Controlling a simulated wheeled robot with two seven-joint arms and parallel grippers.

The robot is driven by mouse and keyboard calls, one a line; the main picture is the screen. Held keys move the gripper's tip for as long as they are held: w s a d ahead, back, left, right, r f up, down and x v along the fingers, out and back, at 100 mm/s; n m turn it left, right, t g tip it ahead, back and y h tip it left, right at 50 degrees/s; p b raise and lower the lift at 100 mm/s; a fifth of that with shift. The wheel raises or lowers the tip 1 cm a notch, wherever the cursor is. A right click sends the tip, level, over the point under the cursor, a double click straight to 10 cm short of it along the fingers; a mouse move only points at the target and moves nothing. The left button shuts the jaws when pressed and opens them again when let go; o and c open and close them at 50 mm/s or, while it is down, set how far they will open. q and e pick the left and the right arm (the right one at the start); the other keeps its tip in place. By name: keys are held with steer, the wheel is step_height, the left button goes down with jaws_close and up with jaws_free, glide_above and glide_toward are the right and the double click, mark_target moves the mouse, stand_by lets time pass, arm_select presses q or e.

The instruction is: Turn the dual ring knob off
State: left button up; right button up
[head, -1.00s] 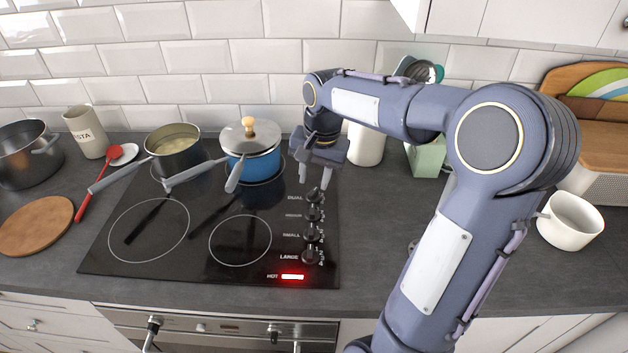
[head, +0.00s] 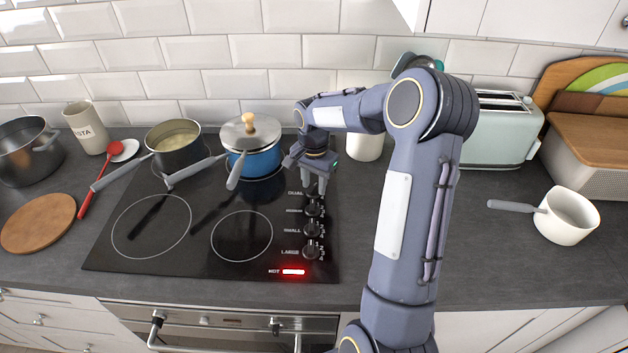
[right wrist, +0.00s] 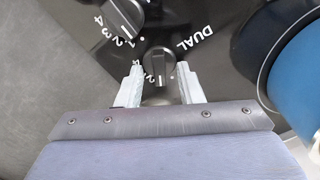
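The dual ring knob (right wrist: 158,62) is a dark round knob beside the DUAL label in the right wrist view. A pale mark shows on its side toward the gripper, near small numerals; its exact setting is hard to read. My right gripper (right wrist: 160,88) is open, with one pale finger on each side of the knob and gaps between. In the head view my right gripper (head: 314,184) points down at the far end of the knob column and partly hides the dual knob. My left gripper is not in view.
A neighbouring knob (right wrist: 125,18) sits close to one finger. The black hob (head: 170,262) has a lit red HOT lamp (head: 293,272). A blue lidded pot (head: 258,162) and a pan (head: 176,156) stand behind. A toaster (head: 497,130) and white saucepan (head: 566,222) stand right.

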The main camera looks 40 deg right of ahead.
jaws_close()
steer(key=shift+n, duration=0.4)
steer(key=shift+w+n+b, duration=0.1)
steer(key=shift+n+b, duration=0.25)
steer(key=shift+n, duration=2.15)
jaws_free()
